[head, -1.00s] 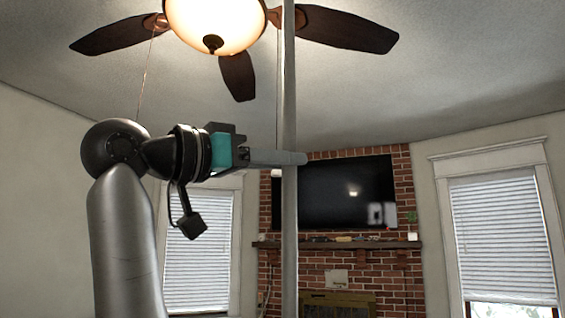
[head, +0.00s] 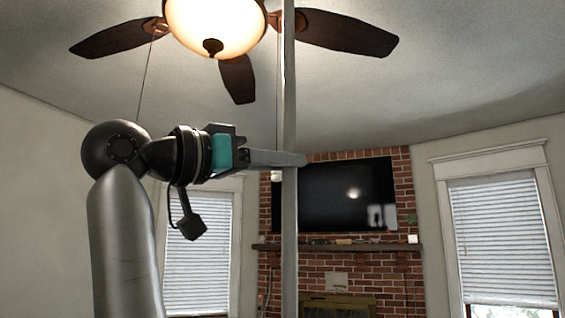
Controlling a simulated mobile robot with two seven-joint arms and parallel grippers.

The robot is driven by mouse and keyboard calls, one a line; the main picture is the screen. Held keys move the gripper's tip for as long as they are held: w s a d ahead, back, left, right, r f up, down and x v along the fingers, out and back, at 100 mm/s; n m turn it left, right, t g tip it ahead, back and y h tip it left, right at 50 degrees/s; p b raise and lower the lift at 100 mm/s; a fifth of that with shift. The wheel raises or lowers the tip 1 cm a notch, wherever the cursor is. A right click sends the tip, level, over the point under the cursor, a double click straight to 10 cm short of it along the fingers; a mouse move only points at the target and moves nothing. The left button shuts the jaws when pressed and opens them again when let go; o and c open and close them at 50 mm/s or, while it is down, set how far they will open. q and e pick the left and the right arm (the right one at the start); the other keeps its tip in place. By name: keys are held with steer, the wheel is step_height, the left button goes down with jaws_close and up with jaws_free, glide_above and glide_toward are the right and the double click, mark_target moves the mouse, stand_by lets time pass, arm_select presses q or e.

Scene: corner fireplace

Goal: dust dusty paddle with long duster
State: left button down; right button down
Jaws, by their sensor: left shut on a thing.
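The long duster (head: 289,230) is a thin grey pole standing upright in the head view. It runs from the bottom edge to beyond the top edge, so its head and lower end are out of view. My left gripper (head: 292,159) is shut on the pole at mid-height. Ceiling fan paddles show at the top: a dark one on the left (head: 112,37), one on the right (head: 348,34) and one pointing down (head: 238,78). I cannot tell which is dusty. The pole passes in front of the fan's right side. Contact with a paddle is not visible. My right gripper is not in view.
A lit glass lamp (head: 215,22) hangs under the fan, with thin pull cords. Farther back are a wall television (head: 330,200), a brick fireplace with a mantel (head: 350,246), and windows on the left (head: 196,260) and right (head: 505,235).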

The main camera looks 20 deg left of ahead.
arm_select(q)
steer(key=shift+r+p, duration=0.85)
steer(key=shift+r, duration=0.25)
